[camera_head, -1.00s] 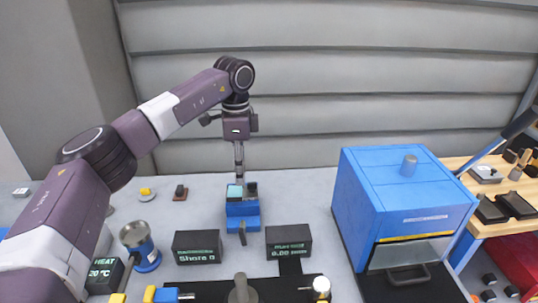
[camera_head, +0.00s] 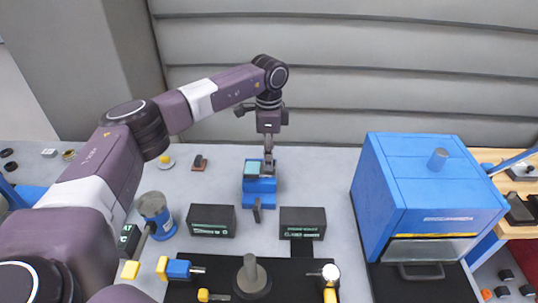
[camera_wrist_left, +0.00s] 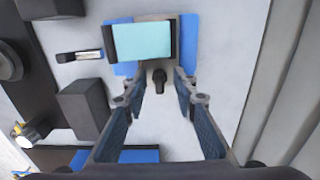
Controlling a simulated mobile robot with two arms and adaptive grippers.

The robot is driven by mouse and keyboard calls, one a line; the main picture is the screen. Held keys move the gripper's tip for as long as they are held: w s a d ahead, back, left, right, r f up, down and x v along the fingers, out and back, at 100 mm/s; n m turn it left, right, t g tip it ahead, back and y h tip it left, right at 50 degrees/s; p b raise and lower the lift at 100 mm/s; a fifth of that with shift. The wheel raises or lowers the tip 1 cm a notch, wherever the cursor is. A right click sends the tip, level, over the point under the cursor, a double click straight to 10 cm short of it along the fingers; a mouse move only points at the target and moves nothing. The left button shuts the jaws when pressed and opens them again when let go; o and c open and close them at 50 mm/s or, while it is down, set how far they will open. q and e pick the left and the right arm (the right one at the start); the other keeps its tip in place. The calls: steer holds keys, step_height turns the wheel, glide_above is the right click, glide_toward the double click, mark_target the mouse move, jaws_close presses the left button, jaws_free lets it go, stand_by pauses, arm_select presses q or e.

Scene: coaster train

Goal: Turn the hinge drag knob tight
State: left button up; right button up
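A blue device (camera_head: 260,192) with a pale teal pad (camera_head: 251,169) on top stands on the grey table, near the middle of the head view. In the left wrist view, the teal pad (camera_wrist_left: 144,41) lies past the fingertips, and a small dark knob (camera_wrist_left: 159,77) shows between the two fingers. My left gripper (camera_head: 268,170) points down at the right side of the device and hides the knob in the head view. In the left wrist view, the left gripper (camera_wrist_left: 159,82) is open, with a gap on each side of the knob. My right gripper is not in view.
Two black display boxes (camera_head: 212,221) (camera_head: 303,222) stand in front of the device. A blue oven-like box (camera_head: 425,185) is at right. A blue cylindrical pot (camera_head: 156,216) is at left. A black board (camera_head: 215,285) with fittings lies in front. The table behind the device is clear.

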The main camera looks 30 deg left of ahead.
arm_select(q)
jaws_close()
